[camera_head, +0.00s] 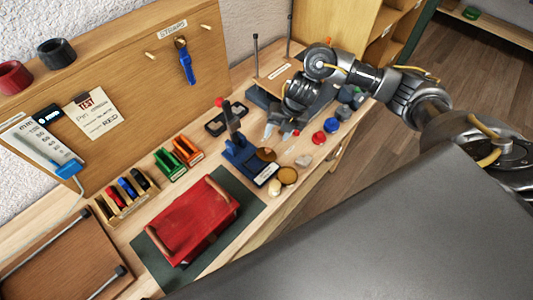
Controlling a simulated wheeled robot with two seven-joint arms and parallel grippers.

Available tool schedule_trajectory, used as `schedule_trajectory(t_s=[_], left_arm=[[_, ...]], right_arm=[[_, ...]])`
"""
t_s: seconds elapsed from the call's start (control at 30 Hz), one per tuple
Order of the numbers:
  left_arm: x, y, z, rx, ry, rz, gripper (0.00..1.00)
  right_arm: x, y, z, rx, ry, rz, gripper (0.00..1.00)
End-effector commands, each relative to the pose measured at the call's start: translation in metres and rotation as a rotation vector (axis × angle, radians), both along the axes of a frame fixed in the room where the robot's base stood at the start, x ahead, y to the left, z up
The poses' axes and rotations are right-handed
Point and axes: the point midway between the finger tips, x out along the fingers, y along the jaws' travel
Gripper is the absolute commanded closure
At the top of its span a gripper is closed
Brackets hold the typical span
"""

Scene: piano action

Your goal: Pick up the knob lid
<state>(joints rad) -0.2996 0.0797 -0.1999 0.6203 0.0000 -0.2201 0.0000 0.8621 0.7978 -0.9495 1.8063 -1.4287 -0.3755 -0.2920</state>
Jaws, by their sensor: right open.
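Several small round pieces lie near the right edge of the workbench: a red one (319,137), a blue one (331,125) and a grey-green one (343,112). I cannot tell for sure which of the small pieces is the knob lid. My right gripper (278,133) points down over the bench, left of the red and blue pieces. Its fingers are apart with nothing seen between them. My left gripper is not in view.
A blue stand with a red-topped lever (238,150) is left of the gripper. Green and orange holders (186,151) are further left. A board with a metal frame (272,82) is behind.

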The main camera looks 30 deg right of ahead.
Motion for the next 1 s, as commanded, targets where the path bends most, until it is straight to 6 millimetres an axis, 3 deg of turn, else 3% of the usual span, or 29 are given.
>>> schedule_trajectory(t_s=[0.2,0.5,0.83,1.0], left_arm=[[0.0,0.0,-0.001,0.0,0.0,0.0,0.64],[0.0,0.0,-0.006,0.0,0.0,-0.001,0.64],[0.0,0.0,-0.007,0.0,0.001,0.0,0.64],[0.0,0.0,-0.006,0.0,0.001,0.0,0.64]], right_arm=[[-0.001,-0.01,0.0,-0.021,0.018,0.008,0.54],[0.005,0.002,-0.042,-0.017,0.019,0.005,0.54],[0.007,0.005,-0.055,-0.019,0.017,0.005,0.54],[0.012,0.015,-0.078,-0.016,0.021,0.002,0.54]])
